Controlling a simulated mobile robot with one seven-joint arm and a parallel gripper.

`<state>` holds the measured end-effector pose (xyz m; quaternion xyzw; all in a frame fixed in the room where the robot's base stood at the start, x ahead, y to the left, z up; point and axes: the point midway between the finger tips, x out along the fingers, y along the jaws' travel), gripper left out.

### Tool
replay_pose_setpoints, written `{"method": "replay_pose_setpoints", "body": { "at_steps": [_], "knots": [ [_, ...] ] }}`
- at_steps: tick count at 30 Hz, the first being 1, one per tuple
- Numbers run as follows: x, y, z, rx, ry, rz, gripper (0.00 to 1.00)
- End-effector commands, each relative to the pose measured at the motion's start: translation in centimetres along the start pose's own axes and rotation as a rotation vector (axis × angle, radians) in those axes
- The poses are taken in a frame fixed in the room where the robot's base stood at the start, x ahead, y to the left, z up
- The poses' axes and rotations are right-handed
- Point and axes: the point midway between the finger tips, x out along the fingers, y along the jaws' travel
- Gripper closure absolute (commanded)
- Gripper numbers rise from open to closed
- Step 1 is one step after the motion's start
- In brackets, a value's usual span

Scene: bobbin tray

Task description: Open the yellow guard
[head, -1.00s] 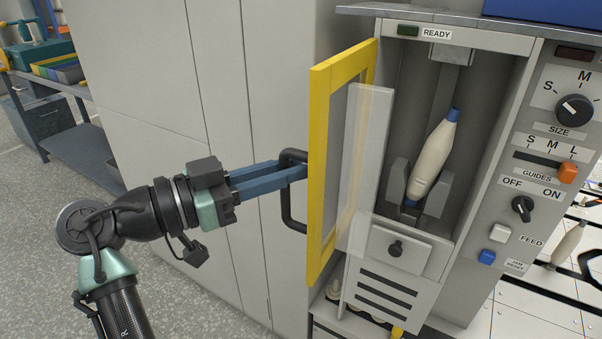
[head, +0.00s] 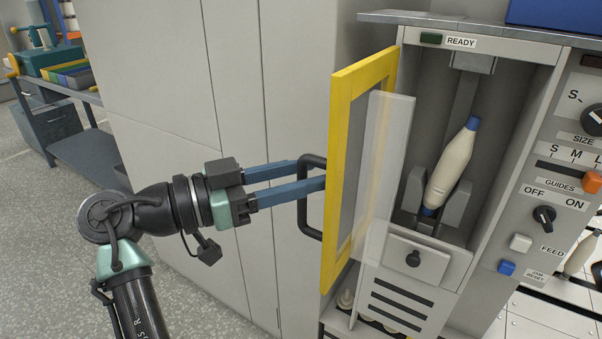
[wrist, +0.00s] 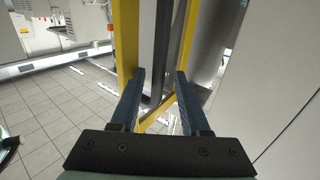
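The yellow guard (head: 341,180) is a yellow-framed door with a clear panel (head: 388,185). It stands swung out at the left side of the machine bay, leaving the bay's front uncovered. A black loop handle (head: 303,212) is on its outer face. My gripper (head: 312,173) is at the handle with its two blue fingers apart, one tip on either side of the bar. In the wrist view, the fingers of my gripper (wrist: 160,76) are spread, with the yellow frame (wrist: 128,35) beyond them. Whether a finger touches the handle is unclear.
A cream bobbin with blue ends (head: 453,165) leans in the open bay. A drawer with a black knob (head: 417,258) is below it. A control panel (head: 556,170) is at right. Tall grey cabinets (head: 190,90) stand close behind my gripper. Floor is clear at left.

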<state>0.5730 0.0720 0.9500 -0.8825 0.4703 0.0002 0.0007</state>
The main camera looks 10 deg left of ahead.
Motion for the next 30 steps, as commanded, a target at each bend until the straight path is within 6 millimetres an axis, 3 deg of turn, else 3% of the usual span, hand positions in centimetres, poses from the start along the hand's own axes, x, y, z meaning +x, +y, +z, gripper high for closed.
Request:
{"method": "replay_pose_setpoints", "body": {
  "at_steps": [11,14,24,30],
  "knots": [
    [-0.7,-0.1,-0.1,0.0,0.001,-0.003,0.53],
    [-2.1,-0.1,-0.1,0.0,0.001,-0.005,0.53],
    [-9.4,-0.1,-0.2,-0.001,0.002,-0.005,0.53],
    [-12.2,0.0,-0.1,0.001,0.001,-0.002,0.53]
  ]
}}
